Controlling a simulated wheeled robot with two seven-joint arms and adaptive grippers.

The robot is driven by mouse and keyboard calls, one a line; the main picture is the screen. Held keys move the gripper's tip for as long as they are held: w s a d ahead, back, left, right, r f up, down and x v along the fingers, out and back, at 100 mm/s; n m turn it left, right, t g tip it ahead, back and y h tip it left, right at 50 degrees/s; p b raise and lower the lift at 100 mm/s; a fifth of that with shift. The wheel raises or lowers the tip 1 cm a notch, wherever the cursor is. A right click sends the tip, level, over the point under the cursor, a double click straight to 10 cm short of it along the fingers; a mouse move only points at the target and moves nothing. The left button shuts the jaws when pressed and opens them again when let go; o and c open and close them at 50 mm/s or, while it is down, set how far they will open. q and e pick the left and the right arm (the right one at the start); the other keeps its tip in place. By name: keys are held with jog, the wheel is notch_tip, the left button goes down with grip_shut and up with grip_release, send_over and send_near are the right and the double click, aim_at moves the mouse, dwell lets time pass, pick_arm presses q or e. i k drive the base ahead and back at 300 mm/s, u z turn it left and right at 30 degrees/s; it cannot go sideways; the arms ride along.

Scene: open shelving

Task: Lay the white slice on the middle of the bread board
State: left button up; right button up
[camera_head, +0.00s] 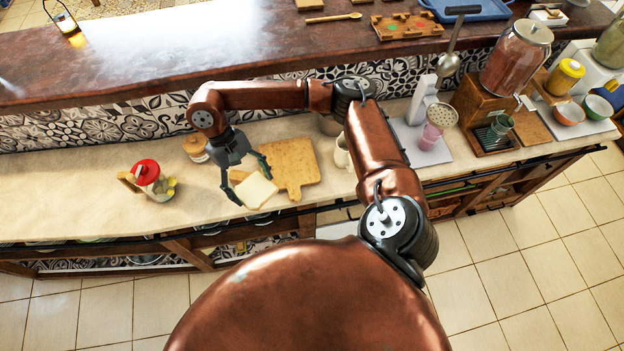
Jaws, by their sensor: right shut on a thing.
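The white slice (257,191) is a pale square piece near the front edge of the counter. It overlaps the left front part of the wooden bread board (297,169) in the picture. I cannot tell whether it touches the board. My right gripper (253,188) reaches down from the upper left, with one dark finger on each side of the slice, and is shut on it. The middle and right of the board are bare. My left gripper is not in view.
A jar (196,149) stands behind my right gripper, and a cream jug (343,153) stands right of the board. A red-lidded glass container (147,174) is at the left. The counter (60,190) is clear further left. A raised dark wooden ledge (240,50) runs behind.

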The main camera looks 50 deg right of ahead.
aim_at(289, 162)
jog(key=u, duration=0.05)
jog(key=k, duration=0.6)
jog(key=z, duration=0.85)
jog(key=i, duration=1.1)
jog(key=u, duration=0.25)
